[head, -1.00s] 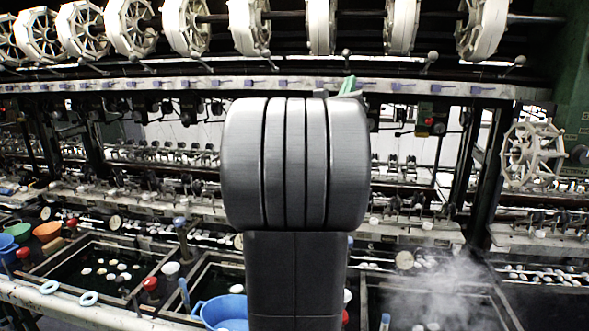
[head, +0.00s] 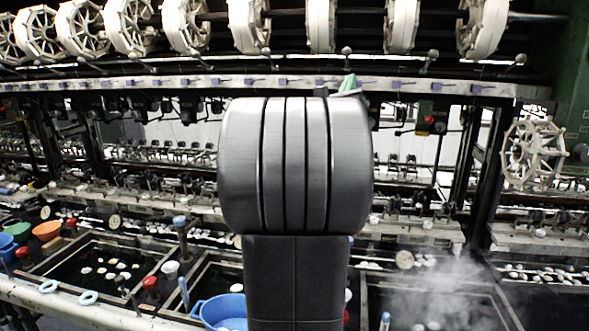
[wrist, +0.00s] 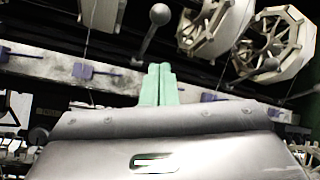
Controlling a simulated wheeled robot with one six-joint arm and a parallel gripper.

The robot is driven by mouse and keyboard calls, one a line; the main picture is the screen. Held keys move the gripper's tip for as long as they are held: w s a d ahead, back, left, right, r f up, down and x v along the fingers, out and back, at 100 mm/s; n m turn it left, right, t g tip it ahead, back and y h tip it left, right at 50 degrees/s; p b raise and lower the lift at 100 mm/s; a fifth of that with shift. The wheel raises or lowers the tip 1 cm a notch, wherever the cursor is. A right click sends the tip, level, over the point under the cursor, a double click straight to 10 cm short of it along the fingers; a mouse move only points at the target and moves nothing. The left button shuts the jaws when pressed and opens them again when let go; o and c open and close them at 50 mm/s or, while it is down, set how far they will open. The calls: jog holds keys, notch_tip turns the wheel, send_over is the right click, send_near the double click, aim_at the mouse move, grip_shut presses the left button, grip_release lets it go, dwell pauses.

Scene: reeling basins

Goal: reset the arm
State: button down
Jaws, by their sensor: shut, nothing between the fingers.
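My gripper shows in the wrist view as two pale green fingers (wrist: 158,85) pressed together, shut with nothing between them. They point up toward the reeling frame. In the head view only a small green tip of my gripper (head: 347,84) shows above my dark arm, which fills the middle of the picture. The rest of my gripper is hidden behind the arm.
White reels (head: 400,25) line the top of the machine, above a long pale rail (head: 200,84). Dark basins (head: 95,268) with white cocoons lie below, with a blue bowl (head: 222,312) at the front. Steam rises at the lower right. A spoked wheel (head: 533,155) stands at right.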

jog(key=s+a+r+b+v, duration=0.1)
jog(key=s+r+b+v, duration=0.15)
jog(key=b+v, duration=0.7)
jog(key=w+d+r+p, duration=0.2)
jog(key=w+d+p, duration=0.2)
jog(key=w+p, duration=0.85)
notch_tip(320, 180, down, 3)
jog(key=d+b, duration=0.2)
jog(key=d, duration=0.1)
jog(key=b+v, duration=0.5)
jog(key=v, duration=0.4)
jog(key=shift+a, duration=0.3)
jog(key=shift+a+t, duration=0.1)
jog(key=shift+t, duration=0.2)
